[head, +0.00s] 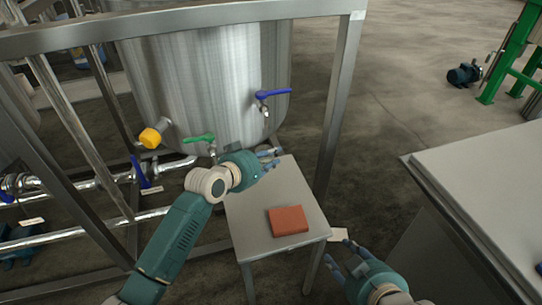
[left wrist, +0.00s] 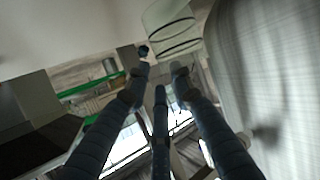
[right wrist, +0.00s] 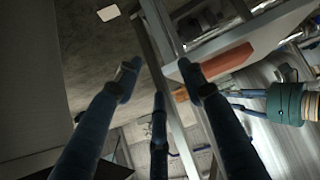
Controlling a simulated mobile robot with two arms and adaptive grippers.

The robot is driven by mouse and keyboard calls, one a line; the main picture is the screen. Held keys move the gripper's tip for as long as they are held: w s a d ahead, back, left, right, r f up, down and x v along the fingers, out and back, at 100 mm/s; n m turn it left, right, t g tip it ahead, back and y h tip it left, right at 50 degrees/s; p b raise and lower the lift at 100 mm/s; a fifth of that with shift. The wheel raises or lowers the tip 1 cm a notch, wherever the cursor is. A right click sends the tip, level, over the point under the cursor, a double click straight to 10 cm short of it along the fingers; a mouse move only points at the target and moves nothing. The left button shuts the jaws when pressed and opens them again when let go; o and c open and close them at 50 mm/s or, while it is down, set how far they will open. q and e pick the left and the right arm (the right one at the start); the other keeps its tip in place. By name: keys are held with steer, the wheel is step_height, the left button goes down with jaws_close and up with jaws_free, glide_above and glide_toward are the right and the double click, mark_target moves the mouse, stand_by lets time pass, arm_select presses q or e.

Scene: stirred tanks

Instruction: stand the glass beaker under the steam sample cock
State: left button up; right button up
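A clear glass beaker (left wrist: 170,28) shows in the left wrist view, just past my left fingertips, with no finger closed around it. In the head view I cannot make it out. My left gripper (head: 272,159) is over the far end of a small grey table, below the tank's cocks, its fingers apart. My right gripper (head: 345,261) is open and empty, right of the table's near corner. The tank has a blue-handled cock (head: 270,95) and a green-handled cock (head: 199,139). No readable label shows which is the steam sample cock.
A red-orange block (head: 289,220) lies on the small table (head: 245,238). A steel tank (head: 215,75) stands behind it, with frame posts (head: 340,100) and pipes around. A yellow-capped fitting (head: 150,138) sticks out at left. A grey worktop (head: 485,190) is at right.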

steer(key=shift+s, duration=0.1)
arm_select(q)
steer(key=p+v, duration=0.3)
steer(key=v, duration=0.9)
arm_select(e)
steer(key=s+d+f+g, duration=0.2)
steer(key=s+g, duration=0.1)
steer(key=s, duration=0.3)
steer(key=s+d+f+g+h, duration=0.1)
steer(key=s+f+g, duration=0.1)
steer(key=s, duration=0.4)
steer(key=shift+d+g, duration=0.35)
steer(key=shift+g, duration=0.05)
